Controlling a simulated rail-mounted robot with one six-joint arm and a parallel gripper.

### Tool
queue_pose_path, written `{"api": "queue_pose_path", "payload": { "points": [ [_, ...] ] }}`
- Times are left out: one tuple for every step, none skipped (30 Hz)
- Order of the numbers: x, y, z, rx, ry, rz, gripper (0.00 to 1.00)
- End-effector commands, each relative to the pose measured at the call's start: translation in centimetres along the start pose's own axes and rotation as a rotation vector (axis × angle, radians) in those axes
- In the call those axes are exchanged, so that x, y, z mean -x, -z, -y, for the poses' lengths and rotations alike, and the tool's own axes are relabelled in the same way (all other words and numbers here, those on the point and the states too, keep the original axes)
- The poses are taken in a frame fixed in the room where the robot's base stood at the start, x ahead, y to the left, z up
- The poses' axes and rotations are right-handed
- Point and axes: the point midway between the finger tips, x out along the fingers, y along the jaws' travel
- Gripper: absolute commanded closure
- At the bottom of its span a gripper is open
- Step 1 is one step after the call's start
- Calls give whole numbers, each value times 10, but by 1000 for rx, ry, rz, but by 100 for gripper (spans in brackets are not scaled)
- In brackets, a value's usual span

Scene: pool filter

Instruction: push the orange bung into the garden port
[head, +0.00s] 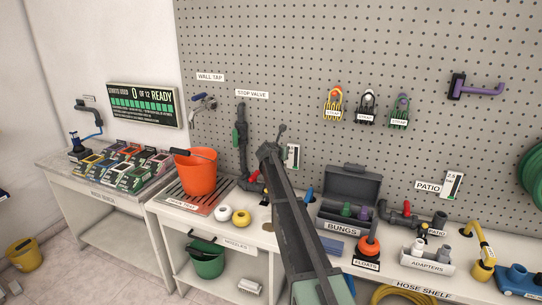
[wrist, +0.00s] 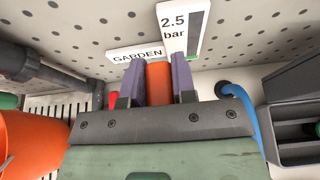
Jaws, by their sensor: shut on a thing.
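In the wrist view my gripper (wrist: 158,80) is shut on the orange bung (wrist: 158,86), which stands between its two purple-grey fingers. In the head view my arm covers the gripper, the bung and the port; part of the gauge card (head: 293,156) shows beside the arm.
An orange bucket (head: 195,174) stands left on the drip tray. A red valve handle (wrist: 113,100) is close left of the fingers. A blue hose (wrist: 244,108) is close on the right. The open BUNGS box (head: 350,190) holds green and purple bungs. Pegboard wall (head: 300,60) lies behind.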

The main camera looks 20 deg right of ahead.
Motion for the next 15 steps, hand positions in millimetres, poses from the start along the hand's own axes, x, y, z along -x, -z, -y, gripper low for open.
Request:
{"api": "queue_pose_path", "payload": {
  "points": [
    [-3, 0, 2, -1, 2, 0, 98],
    [-3, 0, 3, -1, 2, 0, 98],
    [-3, 0, 3, -1, 2, 0, 98],
    [-3, 0, 3, -1, 2, 0, 98],
    [-3, -1, 3, -1, 2, 0, 98],
    [-3, -1, 3, -1, 2, 0, 98],
    [-3, -1, 3, 0, 2, 0, 98],
    [-3, -1, 3, 0, 2, 0, 98],
    [-3, -1, 3, 0, 2, 0, 98],
    [-3, 0, 3, 0, 2, 0, 98],
    [-3, 0, 2, 0, 2, 0, 98],
    [-4, 2, 2, 0, 2, 0, 98],
    [-4, 4, 2, 0, 2, 0, 98],
    [-5, 6, 2, 0, 2, 0, 98],
    [-6, 9, 2, 0, 2, 0, 98]
  ]
}}
